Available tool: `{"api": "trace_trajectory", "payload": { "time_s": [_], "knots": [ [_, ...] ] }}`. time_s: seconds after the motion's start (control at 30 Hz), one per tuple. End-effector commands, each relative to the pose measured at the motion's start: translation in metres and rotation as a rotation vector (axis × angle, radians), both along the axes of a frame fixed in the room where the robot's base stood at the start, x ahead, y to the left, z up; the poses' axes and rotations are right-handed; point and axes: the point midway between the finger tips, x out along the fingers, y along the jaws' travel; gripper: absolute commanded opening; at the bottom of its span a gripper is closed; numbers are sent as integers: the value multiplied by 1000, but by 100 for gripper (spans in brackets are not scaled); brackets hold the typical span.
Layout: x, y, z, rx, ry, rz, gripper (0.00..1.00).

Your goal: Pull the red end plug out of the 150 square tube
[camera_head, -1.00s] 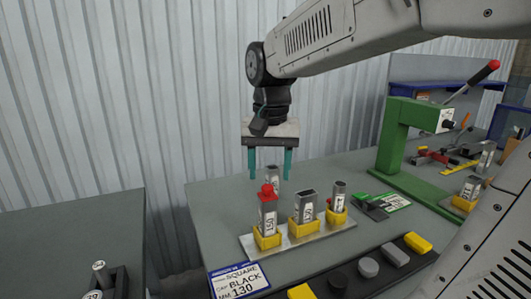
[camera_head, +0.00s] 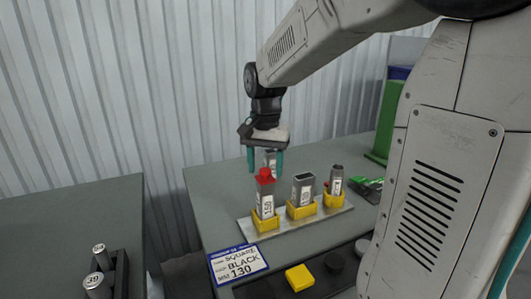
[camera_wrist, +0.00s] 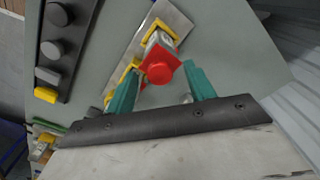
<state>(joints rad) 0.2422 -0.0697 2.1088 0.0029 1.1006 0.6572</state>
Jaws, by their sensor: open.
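The 150 square tube (camera_head: 264,203) stands upright in a yellow holder at the left end of a metal base plate. Its red end plug (camera_head: 265,176) sits in the top of the tube, with a knob on a square flange. The plug also shows in the wrist view (camera_wrist: 159,70), between and just beyond my teal fingertips. My gripper (camera_head: 265,170) is open and empty, its fingers behind or around the plug's height in the head view; the exact gap cannot be told. In the wrist view my fingers (camera_wrist: 163,85) straddle the plug without visible contact.
Two more tubes stand in yellow holders to the right, a rectangular one (camera_head: 303,189) and a round one (camera_head: 335,182). An order card (camera_head: 239,263) lies at the front edge, beside a rack with a yellow cap (camera_head: 300,277).

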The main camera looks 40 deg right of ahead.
Motion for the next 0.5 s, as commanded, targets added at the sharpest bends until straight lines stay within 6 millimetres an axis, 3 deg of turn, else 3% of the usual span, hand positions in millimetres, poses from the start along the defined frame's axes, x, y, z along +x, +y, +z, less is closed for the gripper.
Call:
{"api": "trace_trajectory", "payload": {
  "time_s": [0.3, 0.47, 0.5],
  "knots": [
    [0, 0, -3, 0, 0, 0, 54],
    [0, 0, -3, 0, 0, 0, 9],
    [0, 0, -3, 0, 0, 0, 6]
  ]
}}
